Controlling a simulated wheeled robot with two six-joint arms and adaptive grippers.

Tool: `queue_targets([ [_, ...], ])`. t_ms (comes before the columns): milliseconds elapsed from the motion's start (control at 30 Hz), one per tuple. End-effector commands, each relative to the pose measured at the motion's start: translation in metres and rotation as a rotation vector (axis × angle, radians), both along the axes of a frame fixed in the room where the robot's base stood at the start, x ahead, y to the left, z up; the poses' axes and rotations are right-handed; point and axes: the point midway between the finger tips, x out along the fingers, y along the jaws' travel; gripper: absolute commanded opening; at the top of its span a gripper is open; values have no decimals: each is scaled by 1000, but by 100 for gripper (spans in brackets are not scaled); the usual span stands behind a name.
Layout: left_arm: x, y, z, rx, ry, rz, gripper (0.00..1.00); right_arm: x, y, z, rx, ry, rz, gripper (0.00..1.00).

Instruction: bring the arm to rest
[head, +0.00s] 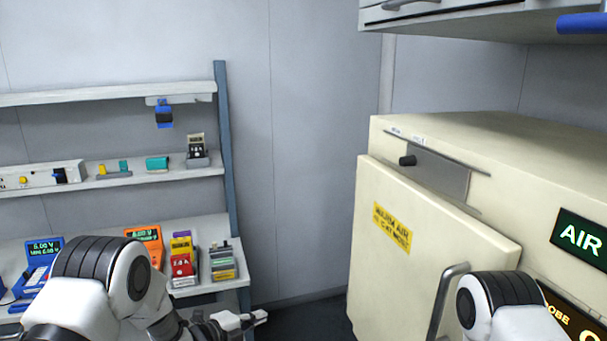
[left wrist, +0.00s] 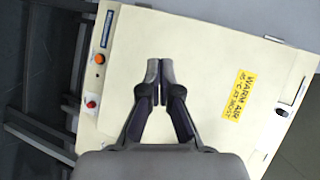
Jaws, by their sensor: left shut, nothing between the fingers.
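My left gripper (head: 250,319) shows at the bottom of the head view, in front of the shelf bench and left of the cream cabinet. In the left wrist view the left gripper (left wrist: 154,68) is shut, its fingertips together with nothing between them. Behind it in that view is the cream cabinet (left wrist: 210,75) with a yellow warm-air label (left wrist: 239,96). My right arm (head: 500,300) shows at the lower right of the head view; its gripper is out of the picture.
The cream cabinet (head: 400,265) with a door handle (head: 442,300) fills the right. A shelf rack (head: 228,150) with several instruments stands at the left. A wall cupboard (head: 450,20) hangs at the upper right. A floor gap lies between rack and cabinet.

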Motion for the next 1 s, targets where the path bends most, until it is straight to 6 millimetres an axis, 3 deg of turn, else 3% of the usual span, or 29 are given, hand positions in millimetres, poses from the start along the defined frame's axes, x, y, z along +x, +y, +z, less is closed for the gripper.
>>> queue_targets([
  [33, -23, 9, -34, -33, 119, 63, 0, 0, 0, -2, 0, 0, 0, 40],
  [100, -56, 23, -75, -82, 285, 165, 0, 0, 0, -4, 0, 0, 0, 40],
  [167, -88, 34, -107, -121, 427, 261, 0, 0, 0, -5, 0, 0, 0, 40],
  [333, -195, 67, -176, -219, 820, 580, 0, 0, 0, -8, 0, 0, 0, 40],
  [400, -244, 81, -194, -254, 974, 740, 0, 0, 0, -9, 0, 0, 0, 40],
  [500, -318, 100, -206, -302, 1179, 1008, 0, 0, 0, -9, 0, 0, 0, 40],
  [600, -389, 119, -198, -357, 1341, 1332, 0, 0, 0, -9, 0, 0, 0, 40],
  [700, -441, 135, -187, -438, 1420, 1670, 0, 0, 0, -9, 0, 0, 0, 40],
  [800, -445, 139, -188, -546, 1417, 1840, 0, 0, 0, -9, 0, 0, 0, 40],
  [1000, -445, 139, -188, -590, 1416, 1881, 0, 0, 0, -9, 0, 0, 0, 40],
])
